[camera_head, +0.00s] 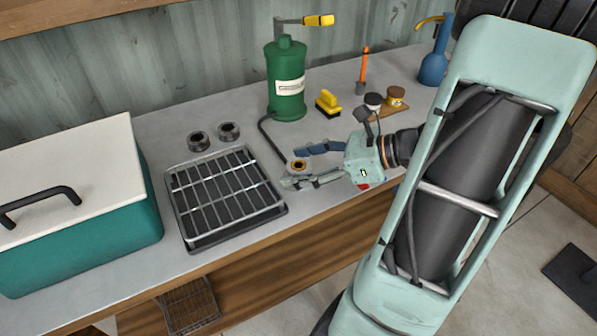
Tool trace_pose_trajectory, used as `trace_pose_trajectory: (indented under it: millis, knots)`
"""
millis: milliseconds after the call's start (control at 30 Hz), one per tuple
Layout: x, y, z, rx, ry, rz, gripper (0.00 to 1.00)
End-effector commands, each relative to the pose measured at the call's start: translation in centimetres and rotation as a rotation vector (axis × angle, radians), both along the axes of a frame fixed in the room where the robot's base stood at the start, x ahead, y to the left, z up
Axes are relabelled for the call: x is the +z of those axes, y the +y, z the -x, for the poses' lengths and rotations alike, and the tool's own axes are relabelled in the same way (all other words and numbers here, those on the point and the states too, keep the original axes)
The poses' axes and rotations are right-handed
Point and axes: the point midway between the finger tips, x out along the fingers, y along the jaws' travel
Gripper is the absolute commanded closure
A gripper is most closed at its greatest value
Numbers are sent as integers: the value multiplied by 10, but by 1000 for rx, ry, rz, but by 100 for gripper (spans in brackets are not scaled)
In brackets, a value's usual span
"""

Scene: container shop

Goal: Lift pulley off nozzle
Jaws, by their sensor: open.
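A green pump canister (286,82) stands on the bench, and a dark hose (270,140) runs from it down toward my gripper. A small round orange-brown piece with a dark centre (299,165), which looks like the pulley, is at the hose's end. My gripper (297,167) reaches in from the right and is open. Its blue finger is on the far side of this piece and its pale green finger on the near side. I cannot tell whether either finger touches it. The nozzle itself is not clearly visible.
A wire rack on a dark tray (179,205) lies left of my gripper, with two dark ring-shaped parts (199,141) behind it. A teal cooler (110,227) stands far left. A yellow brush (328,103), small jars (396,93) and a blue bottle (433,68) are behind.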

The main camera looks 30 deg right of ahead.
Motion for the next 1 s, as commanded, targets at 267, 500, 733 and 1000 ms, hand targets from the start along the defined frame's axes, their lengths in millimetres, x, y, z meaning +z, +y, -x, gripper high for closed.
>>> trace_pose_trajectory:
  millis: [267,500,733,1000]
  knots:
    - [-1,1,-1,0,1,1,43]
    - [-1,1,-1,0,1,1,70]
    - [-1,1,-1,-1,0,0,92]
    - [4,1,-1,0,0,2,92]
